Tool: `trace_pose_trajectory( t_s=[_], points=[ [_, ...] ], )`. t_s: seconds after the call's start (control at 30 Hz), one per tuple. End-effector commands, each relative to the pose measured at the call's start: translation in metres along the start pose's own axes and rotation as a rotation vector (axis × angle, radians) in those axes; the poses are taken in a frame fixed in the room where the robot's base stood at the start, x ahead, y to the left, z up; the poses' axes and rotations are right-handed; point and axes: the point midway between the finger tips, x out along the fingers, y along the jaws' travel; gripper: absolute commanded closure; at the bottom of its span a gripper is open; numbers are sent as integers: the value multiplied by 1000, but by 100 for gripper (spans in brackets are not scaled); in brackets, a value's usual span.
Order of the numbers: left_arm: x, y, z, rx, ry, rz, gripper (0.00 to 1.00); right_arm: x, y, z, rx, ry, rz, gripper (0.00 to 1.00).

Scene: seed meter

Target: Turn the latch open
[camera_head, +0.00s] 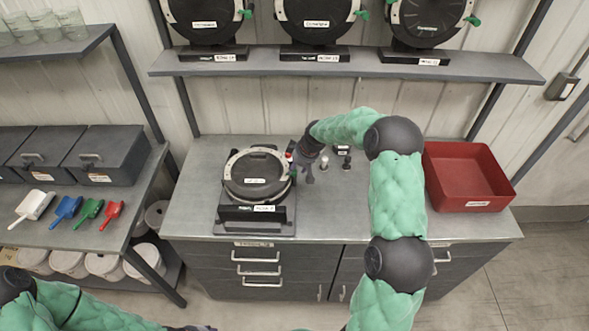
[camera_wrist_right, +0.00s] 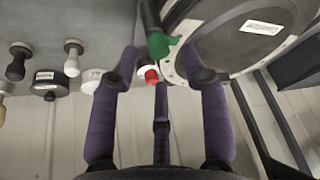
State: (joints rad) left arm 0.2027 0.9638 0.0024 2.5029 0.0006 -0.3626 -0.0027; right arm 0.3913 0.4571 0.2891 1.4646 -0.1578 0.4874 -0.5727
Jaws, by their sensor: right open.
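The seed meter (camera_head: 255,174) sits on a dark stand on the grey workbench; it is a round dark disc with a pale rim. A green latch handle (camera_head: 293,172) is at its right edge and also shows in the right wrist view (camera_wrist_right: 158,45). A red-tipped knob (camera_wrist_right: 151,77) is beside it. My right gripper (camera_head: 304,168) is at the meter's right side. Its purple fingers (camera_wrist_right: 163,72) are spread around the red knob and just short of the green latch, holding nothing. Only a dark bit of my left gripper (camera_head: 192,328) shows at the bottom edge.
A red bin (camera_head: 468,177) stands at the bench's right. Small knobbed parts (camera_head: 345,160) stand behind my right gripper. Several more meters (camera_head: 317,22) are on the shelf above. Coloured scoops (camera_head: 88,211) lie on the left shelf. The bench front between meter and arm is clear.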

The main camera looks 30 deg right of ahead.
Motion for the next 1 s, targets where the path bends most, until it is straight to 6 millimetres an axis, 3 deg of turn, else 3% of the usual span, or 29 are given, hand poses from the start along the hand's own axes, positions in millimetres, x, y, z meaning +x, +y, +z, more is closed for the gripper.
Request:
trace_pose_trajectory(
  t_s=[0.23, 0.6, 0.77, 0.8, 1.0],
  points=[
    [-1, 0, 0, 0, -1, 0, 60, 27, 0, 0, 1, 0, 0, 54],
    [-2, 0, 0, 0, 0, 0, 60, 32, 0, 0, 1, 1, 0, 54],
    [-2, 0, 0, 0, 0, 0, 60, 32, 0, 0, 1, 1, 0, 96],
    [-2, 0, 0, 0, 0, 0, 60, 32, 0, 0, 1, 1, 0, 100],
    [-1, 0, 0, 0, 0, 0, 60, 32, 0, 0, 3, 1, 1, 100]
  ],
)
